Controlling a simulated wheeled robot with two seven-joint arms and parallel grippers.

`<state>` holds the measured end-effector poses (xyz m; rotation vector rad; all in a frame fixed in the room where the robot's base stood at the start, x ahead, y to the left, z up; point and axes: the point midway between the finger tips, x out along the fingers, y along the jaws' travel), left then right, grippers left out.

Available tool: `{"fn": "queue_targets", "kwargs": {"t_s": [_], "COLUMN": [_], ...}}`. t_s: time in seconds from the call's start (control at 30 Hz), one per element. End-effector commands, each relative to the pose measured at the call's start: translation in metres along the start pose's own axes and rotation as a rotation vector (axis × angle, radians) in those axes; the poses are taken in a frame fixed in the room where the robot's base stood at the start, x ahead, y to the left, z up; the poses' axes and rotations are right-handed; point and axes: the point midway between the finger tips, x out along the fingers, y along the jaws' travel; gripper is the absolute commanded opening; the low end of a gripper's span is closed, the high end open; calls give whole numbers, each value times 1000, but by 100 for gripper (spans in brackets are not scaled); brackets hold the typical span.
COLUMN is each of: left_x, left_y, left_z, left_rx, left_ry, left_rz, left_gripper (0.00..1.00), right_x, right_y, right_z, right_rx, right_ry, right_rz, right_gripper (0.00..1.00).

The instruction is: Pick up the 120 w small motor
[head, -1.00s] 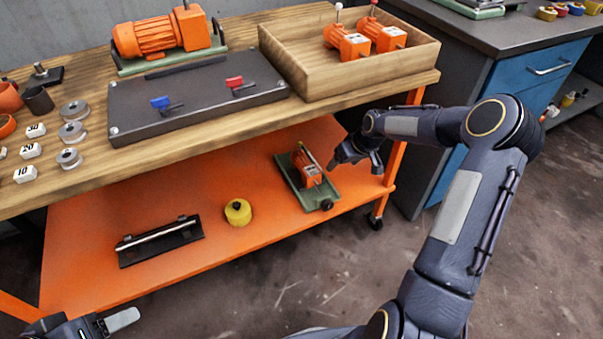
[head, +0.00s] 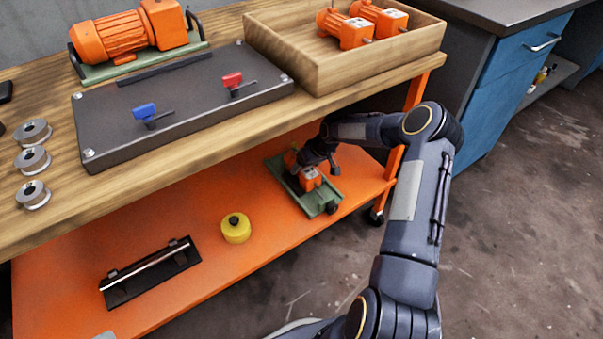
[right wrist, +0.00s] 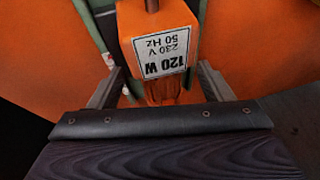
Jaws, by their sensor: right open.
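The small orange motor (head: 310,178) sits on a green base (head: 325,202) on the orange lower shelf. Its white label, upside down in the right wrist view (right wrist: 160,55), reads 120 W, 230 V, 50 Hz. My right gripper (head: 312,168) is at the motor, partly covering it in the head view. In the right wrist view its open fingers (right wrist: 160,78) stand on either side of the motor body, with visible gaps. Of my left gripper, only what seems a pale tip shows at the bottom left edge of the head view; its jaws are hidden.
The wooden bench top (head: 190,160) overhangs the shelf, close above my right arm. On it are a wooden box (head: 350,75) with two small orange motors, a dark switch panel (head: 200,95) and a large orange motor (head: 125,38). A yellow knob-topped part (head: 236,230) and black rod holder (head: 125,287) lie on the shelf.

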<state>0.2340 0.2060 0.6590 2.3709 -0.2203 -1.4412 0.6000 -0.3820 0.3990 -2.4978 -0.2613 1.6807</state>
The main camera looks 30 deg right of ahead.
Motion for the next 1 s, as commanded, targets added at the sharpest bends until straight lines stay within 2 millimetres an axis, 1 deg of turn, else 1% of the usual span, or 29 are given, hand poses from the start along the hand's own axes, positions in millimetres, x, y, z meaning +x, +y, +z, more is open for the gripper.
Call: {"fn": "queue_targets", "kwargs": {"t_s": [0.03,0.13,0.23,0.43,0.47,1.0], "left_x": [7,10,10,9,9,9], "left_y": [-3,-4,-5,-4,-4,-4], "left_z": [4,5,5,5,5,5], "left_rx": [0,0,0,0,0,0], "left_ry": [0,0,0,0,0,0], "left_rz": [0,0,0,0,0,0], "left_gripper": [62,62,62,62,62,62], "right_x": [13,23,26,25,25,25], "right_y": [1,0,0,0,0,1], "right_z": [1,1,0,0,0,0], "right_rx": [0,-1,-2,-1,-1,0], "right_ry": [-1,-1,0,-1,-1,-2], "right_rz": [-1,-1,0,0,0,1], "right_gripper": [73,73,73,73,70,0]}}
